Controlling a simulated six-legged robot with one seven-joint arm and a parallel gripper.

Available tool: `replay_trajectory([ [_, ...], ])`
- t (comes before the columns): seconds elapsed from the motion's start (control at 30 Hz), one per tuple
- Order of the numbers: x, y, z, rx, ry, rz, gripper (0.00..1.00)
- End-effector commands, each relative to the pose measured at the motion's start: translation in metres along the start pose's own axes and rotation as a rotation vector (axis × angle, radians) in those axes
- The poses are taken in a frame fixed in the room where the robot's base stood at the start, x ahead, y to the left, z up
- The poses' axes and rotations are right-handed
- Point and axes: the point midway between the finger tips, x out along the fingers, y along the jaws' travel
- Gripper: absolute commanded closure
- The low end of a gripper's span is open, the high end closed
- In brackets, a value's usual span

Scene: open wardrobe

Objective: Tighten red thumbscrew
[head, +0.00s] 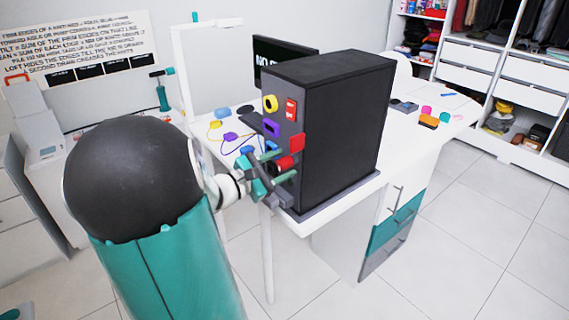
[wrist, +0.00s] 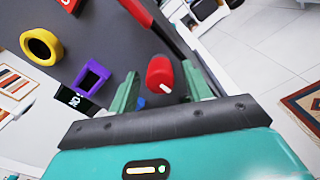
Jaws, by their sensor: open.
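The red thumbscrew (wrist: 160,76) is a short red cylinder with a white mark, on the dark front panel of a black box (head: 340,115). In the head view the red thumbscrew (head: 285,163) shows low on that panel, partly behind my fingers. My gripper (head: 279,166) is open in front of the panel. In the wrist view my gripper (wrist: 160,84) has one green finger on each side of the thumbscrew, with a visible gap on both sides. I cannot tell how deep the fingertips reach along it.
A yellow ring (wrist: 41,47), a purple square frame (wrist: 91,78) and a red bar handle (wrist: 171,27) are on the same panel. A small blue part (wrist: 139,102) shows between my fingers. The box stands on a white table (head: 404,125) holding several small items.

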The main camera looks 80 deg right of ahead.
Motion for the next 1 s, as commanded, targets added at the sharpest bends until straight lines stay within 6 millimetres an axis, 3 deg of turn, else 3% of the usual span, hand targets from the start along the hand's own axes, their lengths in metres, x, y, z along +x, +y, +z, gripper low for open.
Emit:
replay_trajectory([
  [0.07, 0.0001, -0.0002, 0.0, 0.0, 0.0, 0.0, 0.53],
  [0.27, 0.0002, -0.0002, 0.0001, 0.001, 0.0, -0.001, 0.92],
  [0.37, 0.0003, -0.0002, 0.0001, 0.005, 0.0, -0.001, 0.98],
  [0.47, 0.0003, -0.0002, 0.0001, 0.06, 0.0, 0.0, 0.98],
  [1.0, 0.0012, -0.0005, 0.0003, 0.739, -0.001, -0.001, 0.98],
])
